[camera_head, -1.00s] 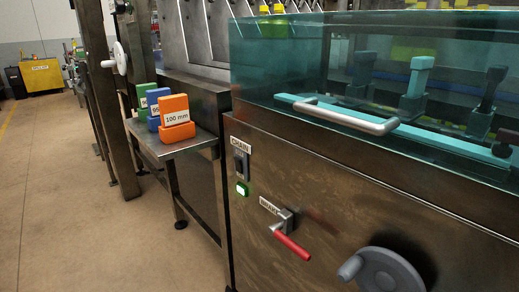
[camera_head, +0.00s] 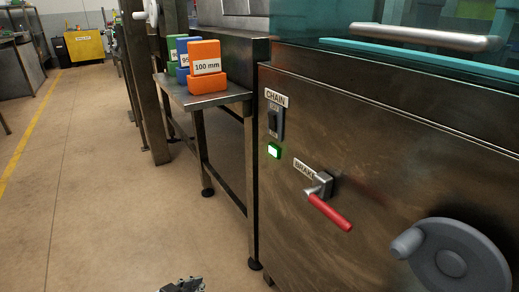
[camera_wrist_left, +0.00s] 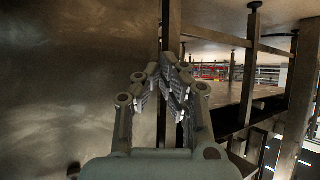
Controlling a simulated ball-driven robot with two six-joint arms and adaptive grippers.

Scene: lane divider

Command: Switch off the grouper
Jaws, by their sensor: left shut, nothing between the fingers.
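The machine's brown steel cabinet (camera_head: 360,150) fills the right of the head view. A black rocker switch (camera_head: 276,123) sits on its front under a CHAIN label (camera_head: 276,98). A lit green lamp (camera_head: 274,151) is just below the switch. A BRAKE label (camera_head: 304,168) and a red-handled lever (camera_head: 328,210) are lower right, the handle slanting down to the right. My left gripper (camera_head: 183,286) shows only at the bottom edge of the head view, well below the switch and apart from it. In the left wrist view its fingers (camera_wrist_left: 178,75) are shut and empty. My right gripper is out of view.
A grey handwheel (camera_head: 455,262) juts from the cabinet at lower right. A metal side table (camera_head: 215,101) left of the cabinet bears orange, blue and green blocks (camera_head: 206,67). Open floor (camera_head: 100,190) lies to the left.

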